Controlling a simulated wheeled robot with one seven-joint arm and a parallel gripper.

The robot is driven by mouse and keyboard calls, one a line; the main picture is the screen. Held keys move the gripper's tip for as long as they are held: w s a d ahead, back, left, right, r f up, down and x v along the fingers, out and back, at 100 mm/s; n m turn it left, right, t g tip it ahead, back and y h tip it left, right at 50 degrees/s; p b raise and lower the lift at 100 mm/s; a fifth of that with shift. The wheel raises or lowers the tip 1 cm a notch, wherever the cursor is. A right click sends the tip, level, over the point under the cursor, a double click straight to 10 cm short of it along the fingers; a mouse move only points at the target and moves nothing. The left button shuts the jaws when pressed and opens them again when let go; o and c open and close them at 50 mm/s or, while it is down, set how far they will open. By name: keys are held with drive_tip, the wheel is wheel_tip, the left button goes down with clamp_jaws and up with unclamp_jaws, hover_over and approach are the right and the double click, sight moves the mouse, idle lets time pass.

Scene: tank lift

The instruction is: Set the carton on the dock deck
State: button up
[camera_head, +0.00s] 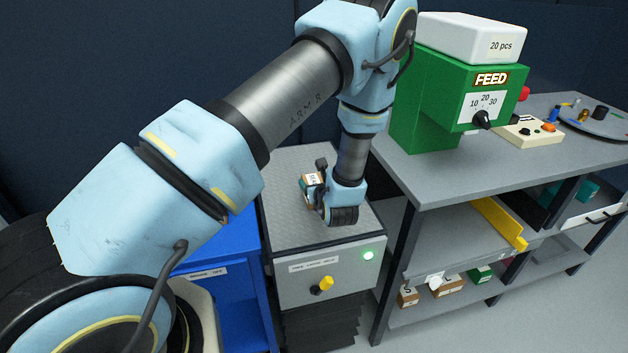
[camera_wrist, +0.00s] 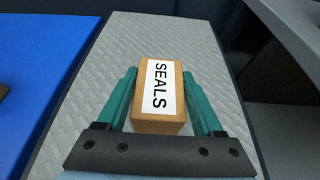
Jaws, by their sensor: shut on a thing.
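The carton (camera_wrist: 159,123) is a small brown box with a white label reading SEALS. In the head view the carton (camera_head: 308,190) shows partly, over the grey deck, with my arm's end hiding some of it. My gripper (camera_wrist: 159,85) is shut on the carton, with one teal finger along each side. The dock deck (camera_head: 283,160) is a grey textured plate on top of a grey cabinet; it also shows under the carton in the wrist view (camera_wrist: 160,35). I cannot tell whether the carton touches the deck or hangs just above it.
A blue unit (camera_head: 237,240) stands left of the dock. A grey workbench (camera_head: 450,175) on the right carries a green FEED machine (camera_head: 440,100); small boxes (camera_head: 448,285) sit on its lower shelf. The dock's front has a yellow knob (camera_head: 324,284) and a lit green lamp (camera_head: 368,255).

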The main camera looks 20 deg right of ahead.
drive_tip(key=shift+f, duration=0.1)
drive_tip(key=shift+f, duration=0.1)
drive_tip(key=o, duration=1.5)
